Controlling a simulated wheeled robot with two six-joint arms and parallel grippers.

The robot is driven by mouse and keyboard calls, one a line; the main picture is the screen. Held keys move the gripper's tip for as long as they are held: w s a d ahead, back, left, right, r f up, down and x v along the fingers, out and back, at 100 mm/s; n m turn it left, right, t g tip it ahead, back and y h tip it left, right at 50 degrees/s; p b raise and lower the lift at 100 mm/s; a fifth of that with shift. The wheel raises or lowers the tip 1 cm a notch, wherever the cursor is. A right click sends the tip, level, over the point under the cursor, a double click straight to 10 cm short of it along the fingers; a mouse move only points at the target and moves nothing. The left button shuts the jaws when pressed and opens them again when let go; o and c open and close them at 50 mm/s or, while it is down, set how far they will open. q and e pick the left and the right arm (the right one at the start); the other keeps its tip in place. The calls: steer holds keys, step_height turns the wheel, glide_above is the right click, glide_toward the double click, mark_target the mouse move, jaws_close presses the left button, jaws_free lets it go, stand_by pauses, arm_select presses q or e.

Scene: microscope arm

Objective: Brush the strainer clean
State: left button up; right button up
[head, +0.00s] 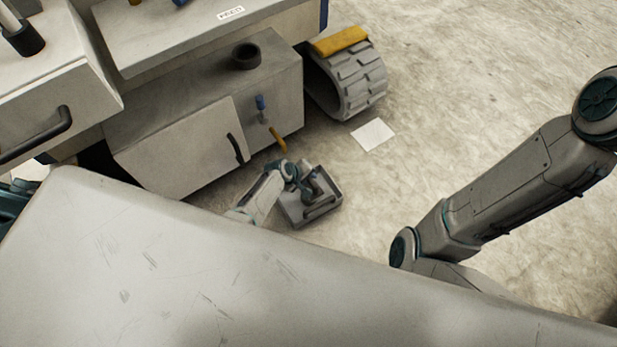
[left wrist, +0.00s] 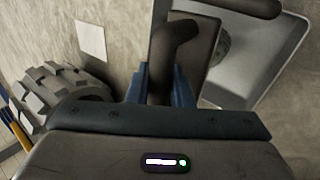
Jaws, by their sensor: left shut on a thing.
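My left gripper (head: 303,177) is low over a shallow grey tray (head: 293,214) on the floor beside the machine. It is shut on a dark bent handle (left wrist: 172,62), which rises between the blue fingers in the left wrist view. A dark flat panel (left wrist: 203,38) lies close behind this handle; I cannot tell whether they are one piece or whether this is the brush. A round grey part (left wrist: 221,47), perhaps the strainer, shows partly in the tray, and the panel hides some of it. My right gripper is out of view.
A grey machine with a cabinet door (head: 185,150) and a treaded wheel (head: 352,84) stands behind the tray. A blue and an orange lever (head: 278,139) stick out near it. A white sheet (head: 373,134) lies on open floor.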

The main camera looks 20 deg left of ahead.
arm_select(q)
steer(key=shift+f, duration=0.2)
steer(key=shift+s+d, duration=0.1)
steer(key=shift+d, duration=0.05)
stand_by(0.3)
steer(key=shift+s+d, duration=0.4)
steer(key=shift+d, duration=0.05)
steer(key=shift+a, duration=0.1)
steer(key=shift+w+a+r, duration=0.1)
steer(key=shift+w+a, duration=0.85)
steer(key=shift+a, duration=0.15)
steer(key=shift+d, duration=0.1)
steer(key=shift+s+d+p, duration=0.45)
steer(key=shift+s+d, duration=0.5)
steer(key=shift+d, duration=0.15)
